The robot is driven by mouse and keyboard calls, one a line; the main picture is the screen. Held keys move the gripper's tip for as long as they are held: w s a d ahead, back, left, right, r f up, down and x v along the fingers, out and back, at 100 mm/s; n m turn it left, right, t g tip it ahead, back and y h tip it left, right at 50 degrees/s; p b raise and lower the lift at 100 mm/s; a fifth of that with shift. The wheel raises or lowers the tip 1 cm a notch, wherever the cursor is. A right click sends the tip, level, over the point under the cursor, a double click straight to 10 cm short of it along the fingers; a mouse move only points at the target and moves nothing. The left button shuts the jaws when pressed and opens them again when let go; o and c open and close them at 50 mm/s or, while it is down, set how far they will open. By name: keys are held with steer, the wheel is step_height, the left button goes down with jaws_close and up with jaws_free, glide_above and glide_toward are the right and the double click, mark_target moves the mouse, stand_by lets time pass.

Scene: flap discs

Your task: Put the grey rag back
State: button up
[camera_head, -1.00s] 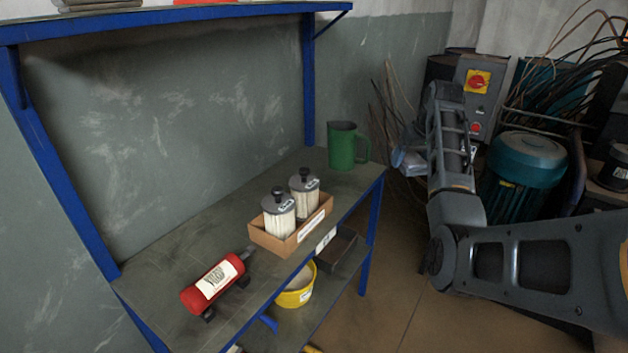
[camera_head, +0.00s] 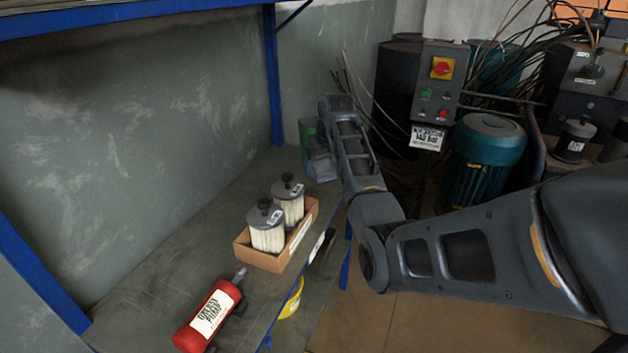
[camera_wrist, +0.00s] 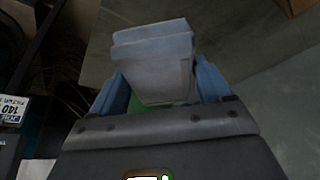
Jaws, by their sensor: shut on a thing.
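A grey folded rag (camera_wrist: 153,62) is between the two blue fingers of my gripper (camera_wrist: 160,78) in the wrist view. The gripper is shut on it, and the rag's folded end sticks out past the fingertips. A little green also shows between the fingers and the rag in the wrist view. The rag is hard to make out in the head view.
A cardboard tray (camera_head: 257,258) with two filter cartridges (camera_head: 267,233) stands on the bench. A red pump (camera_head: 208,318) lies nearer. A control box (camera_head: 440,82) and teal motor (camera_head: 487,150) stand right.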

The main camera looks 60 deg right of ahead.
mark_target(315, 190)
steer(key=shift+w+a+f, duration=0.7)
steer(key=shift+w, duration=0.1)
steer(key=shift+f, duration=1.95)
steer(key=shift+f, duration=0.1)
steer(key=o, duration=0.9)
steer(key=shift+o, duration=0.2)
steer(key=p+v, duration=0.1)
steer(key=v, duration=1.1)
steer(key=shift+s, duration=0.1)
